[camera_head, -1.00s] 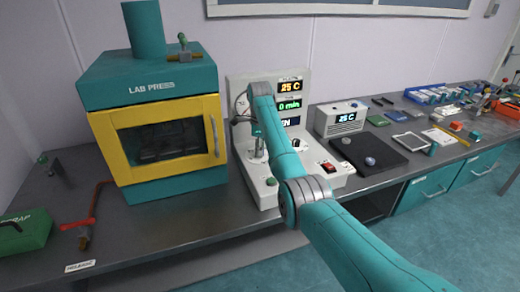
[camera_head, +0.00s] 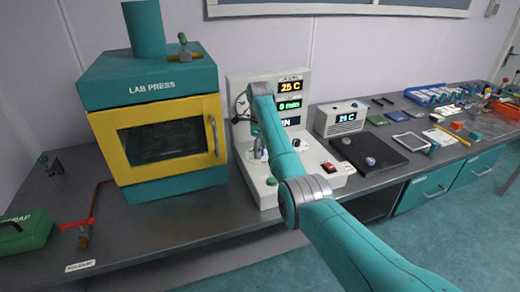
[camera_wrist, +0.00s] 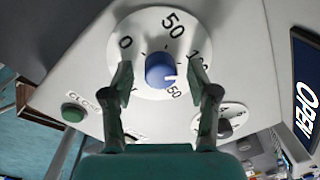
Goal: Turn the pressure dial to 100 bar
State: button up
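The pressure dial shows in the wrist view as a white scale plate (camera_wrist: 145,30) with a blue knob (camera_wrist: 159,70) at its centre. The scale reads 0, 50, a partly covered 100, and what looks like 150. A white mark on the knob points to the right of the picture, roughly between the 100 and the lowest number. My gripper (camera_wrist: 160,75) is open, with one finger on each side of the knob and gaps between. In the head view my arm covers much of the white machine (camera_head: 252,185) and hides the knob.
In the wrist view a green button (camera_wrist: 73,112) lies left, a smaller dial (camera_wrist: 232,117) lower right, and an OPEN display (camera_wrist: 306,105) at the right edge. In the head view the lab press (camera_head: 155,95) stands close left of my arm; a dark mat (camera_head: 365,155) lies right.

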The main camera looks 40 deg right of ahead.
jog(key=shift+s+a+r, duration=0.1)
jog(key=shift+a+r, duration=0.05)
jog(key=shift+r, duration=3.6)
